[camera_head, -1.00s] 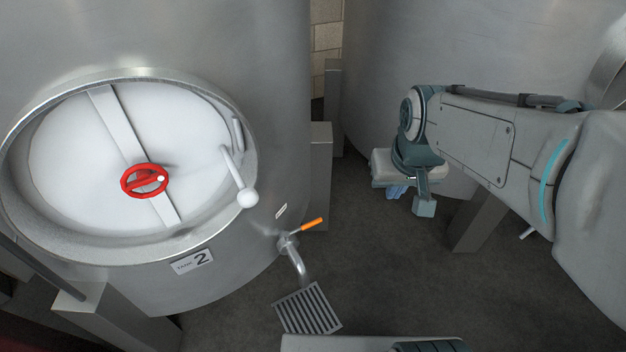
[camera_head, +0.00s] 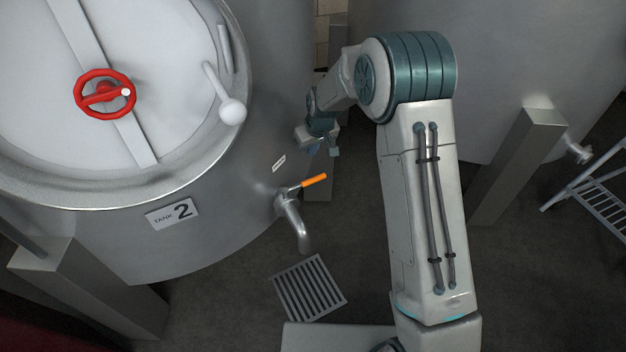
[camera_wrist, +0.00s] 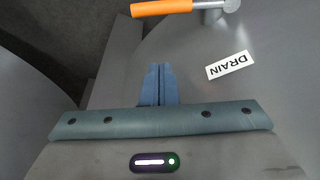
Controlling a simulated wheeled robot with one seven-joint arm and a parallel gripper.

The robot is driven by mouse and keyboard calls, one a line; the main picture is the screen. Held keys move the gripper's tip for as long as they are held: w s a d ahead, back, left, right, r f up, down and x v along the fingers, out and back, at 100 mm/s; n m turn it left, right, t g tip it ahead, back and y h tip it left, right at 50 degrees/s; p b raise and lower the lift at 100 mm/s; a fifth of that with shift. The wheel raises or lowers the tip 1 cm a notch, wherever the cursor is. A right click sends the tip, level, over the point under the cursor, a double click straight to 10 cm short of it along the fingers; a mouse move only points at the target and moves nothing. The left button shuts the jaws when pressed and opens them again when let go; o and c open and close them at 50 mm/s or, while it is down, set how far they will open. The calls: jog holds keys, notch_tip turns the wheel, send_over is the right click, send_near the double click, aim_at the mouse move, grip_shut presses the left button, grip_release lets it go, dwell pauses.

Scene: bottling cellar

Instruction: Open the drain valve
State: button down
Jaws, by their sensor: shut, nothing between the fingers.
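The drain valve (camera_head: 286,203) sits low on the side of the steel tank marked 2, with a downturned spout (camera_head: 297,229). Its orange lever (camera_head: 314,181) sticks out to the right and slightly up. In the wrist view the orange lever (camera_wrist: 162,7) and part of the metal valve body (camera_wrist: 222,5) show at the top edge, beside an upside-down DRAIN label (camera_wrist: 229,65). My gripper (camera_wrist: 158,70) is shut and empty, its blue fingers pointing toward the lever with a gap between. In the head view my gripper (camera_head: 314,149) is small and partly hidden, just above the lever.
The tank's round door has a red handwheel (camera_head: 105,93) and a white ball-ended handle (camera_head: 231,110). A floor grate (camera_head: 309,287) lies below the spout. A second tank (camera_head: 490,60) and its leg (camera_head: 515,160) stand right. A metal rack (camera_head: 600,195) is at far right.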

aim_at(305, 184)
jog(key=shift+w+a+f, duration=0.15)
jog(key=shift+a+f, duration=0.1)
jog(key=shift+f, duration=0.25)
notch_tip(305, 184, down, 9)
jog(key=b, duration=0.2)
jog(key=shift+s+d+r+b, duration=0.15)
jog(key=shift+s+d+b, duration=0.15)
jog(key=shift+s, duration=0.1)
jog(key=shift+d, duration=0.15)
dwell(0.3)
